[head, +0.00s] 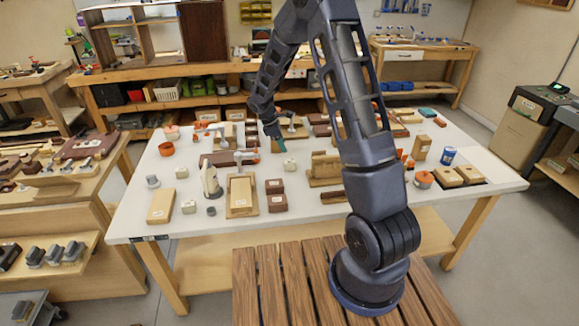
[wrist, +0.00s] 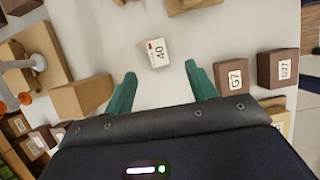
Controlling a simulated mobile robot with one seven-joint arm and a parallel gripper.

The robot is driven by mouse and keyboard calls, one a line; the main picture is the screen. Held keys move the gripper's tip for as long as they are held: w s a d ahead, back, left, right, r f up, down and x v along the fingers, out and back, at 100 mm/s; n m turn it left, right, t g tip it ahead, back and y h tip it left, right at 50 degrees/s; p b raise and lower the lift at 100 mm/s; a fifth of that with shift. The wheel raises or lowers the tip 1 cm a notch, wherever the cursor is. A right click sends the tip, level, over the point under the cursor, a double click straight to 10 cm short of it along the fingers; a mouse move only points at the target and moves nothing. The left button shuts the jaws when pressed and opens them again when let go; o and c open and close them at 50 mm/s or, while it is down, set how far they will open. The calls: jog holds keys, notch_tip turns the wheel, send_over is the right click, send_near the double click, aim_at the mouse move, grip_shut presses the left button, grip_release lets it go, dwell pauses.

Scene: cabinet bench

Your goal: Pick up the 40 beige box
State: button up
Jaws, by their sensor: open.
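The small beige box marked 40 (wrist: 156,53) lies on the white tabletop in the wrist view, just beyond and between my fingertips. My gripper (wrist: 160,72) has its two teal fingers spread apart, with nothing between them. In the head view my gripper (head: 279,142) points down over the middle of the table. A small pale box (head: 289,164) just below it there looks like the same box, but its label is too small to read.
Brown boxes marked G7 (wrist: 234,76) and G27 (wrist: 278,68) stand to the right in the wrist view. A wooden block (wrist: 82,97) is close by my left finger. The white table (head: 330,220) is crowded with several boxes and tools; its front strip is mostly bare.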

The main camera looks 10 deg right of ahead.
aim_at(289, 161)
jog(key=x, duration=0.8)
jog(key=a+x, duration=0.1)
jog(key=x, duration=0.3)
jog(key=shift+w+f, duration=0.25)
jog(key=shift+w, duration=0.15)
jog(key=c, duration=1.1)
jog(key=shift+r, duration=0.15)
